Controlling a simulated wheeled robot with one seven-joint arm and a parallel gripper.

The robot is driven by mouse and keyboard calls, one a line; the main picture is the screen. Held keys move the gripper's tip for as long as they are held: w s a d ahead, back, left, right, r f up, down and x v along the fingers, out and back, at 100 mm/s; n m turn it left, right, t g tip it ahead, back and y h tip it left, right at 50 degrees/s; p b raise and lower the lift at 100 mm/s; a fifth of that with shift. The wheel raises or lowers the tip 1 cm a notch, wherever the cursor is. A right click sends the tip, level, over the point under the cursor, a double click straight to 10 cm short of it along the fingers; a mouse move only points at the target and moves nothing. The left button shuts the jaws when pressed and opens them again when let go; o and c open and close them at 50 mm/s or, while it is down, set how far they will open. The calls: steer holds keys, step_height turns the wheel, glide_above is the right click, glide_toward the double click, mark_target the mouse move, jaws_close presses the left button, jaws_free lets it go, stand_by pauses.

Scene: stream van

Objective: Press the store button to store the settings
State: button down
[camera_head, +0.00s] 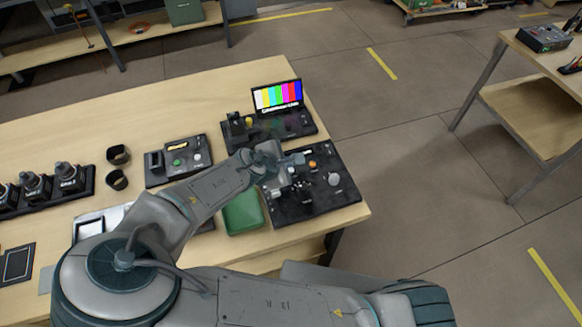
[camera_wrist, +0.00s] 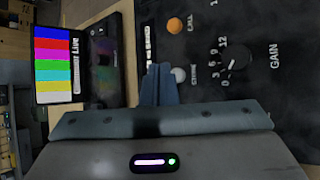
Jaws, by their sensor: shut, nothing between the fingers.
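A black control panel (camera_head: 318,203) lies on the near right part of the wooden table. In the wrist view, its small grey button marked STORE (camera_wrist: 180,74) shows just right of my fingertips. Whether they touch it cannot be told. An orange button marked CALL (camera_wrist: 174,26) and a black GAIN knob (camera_wrist: 236,62) are on the same panel.
A screen with colour bars (camera_head: 278,96) stands on another black unit behind the panel. A green box (camera_head: 243,212) lies left of the panel, under my arm. A smaller black unit (camera_head: 178,160) is farther left.

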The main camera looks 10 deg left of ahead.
step_height(320, 180, up, 4)
steer(key=p, duration=0.4)
steer(key=shift+r, duration=0.25)
stand_by(0.5)
